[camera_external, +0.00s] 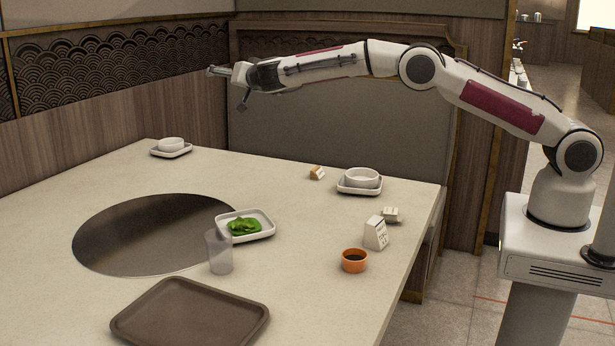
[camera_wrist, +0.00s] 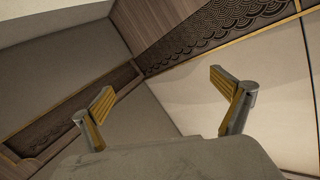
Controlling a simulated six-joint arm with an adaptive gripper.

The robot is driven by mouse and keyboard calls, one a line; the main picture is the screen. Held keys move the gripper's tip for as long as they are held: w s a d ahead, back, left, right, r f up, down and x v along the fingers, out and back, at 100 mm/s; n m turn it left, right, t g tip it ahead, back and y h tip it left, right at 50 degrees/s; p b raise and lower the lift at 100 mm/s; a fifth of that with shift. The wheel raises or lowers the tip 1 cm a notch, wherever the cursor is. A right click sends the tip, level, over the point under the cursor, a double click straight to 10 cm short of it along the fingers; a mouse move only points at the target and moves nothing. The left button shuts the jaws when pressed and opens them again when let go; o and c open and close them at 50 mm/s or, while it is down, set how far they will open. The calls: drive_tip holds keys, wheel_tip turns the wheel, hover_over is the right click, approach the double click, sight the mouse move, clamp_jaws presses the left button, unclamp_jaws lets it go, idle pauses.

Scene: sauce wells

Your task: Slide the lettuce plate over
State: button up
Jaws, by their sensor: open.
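The lettuce plate (camera_external: 262,233) is a white, rounded square plate with green lettuce (camera_external: 243,226) on it. It sits at the right edge of the dark round inset in the table, in the external view. My gripper (camera_external: 217,71) is high above the far side of the table, well away from the plate, and points left. In the wrist view my gripper (camera_wrist: 163,95) shows two fingers spread apart with nothing between them. The plate is not visible in the wrist view, which shows walls and patterned panels.
A clear cup (camera_external: 219,253) stands just in front of the plate. A brown tray (camera_external: 190,338) lies at the front. An orange sauce cup (camera_external: 354,261), a white carton (camera_external: 376,233) and a bowl (camera_external: 362,178) on a dish are to the right. Another bowl (camera_external: 171,144) is at the far left.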

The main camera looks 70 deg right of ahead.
drive_tip(key=w+a+f+n+t+y, duration=0.1)
drive_tip(key=a+f+n+y, duration=0.1)
drive_tip(key=a+n+y, duration=0.3)
drive_tip(key=w+a+f+n+t+y, duration=0.1)
drive_tip(key=w+a+n+y, duration=0.15)
drive_tip(key=a+n, duration=0.4)
drive_tip(key=n+g+y, duration=0.4)
drive_tip(key=n+g, duration=0.2)
drive_tip(key=g, duration=0.5)
approach(245, 225)
drive_tip(key=shift+w+f+m, duration=0.15)
drive_tip(key=shift+w+m, duration=0.1)
drive_tip(key=shift+w, duration=0.55)
drive_tip(key=shift+s+f, duration=0.15)
drive_tip(key=shift+s, duration=0.3)
drive_tip(key=shift+a, duration=0.1)
drive_tip(key=shift+x, duration=3.9)
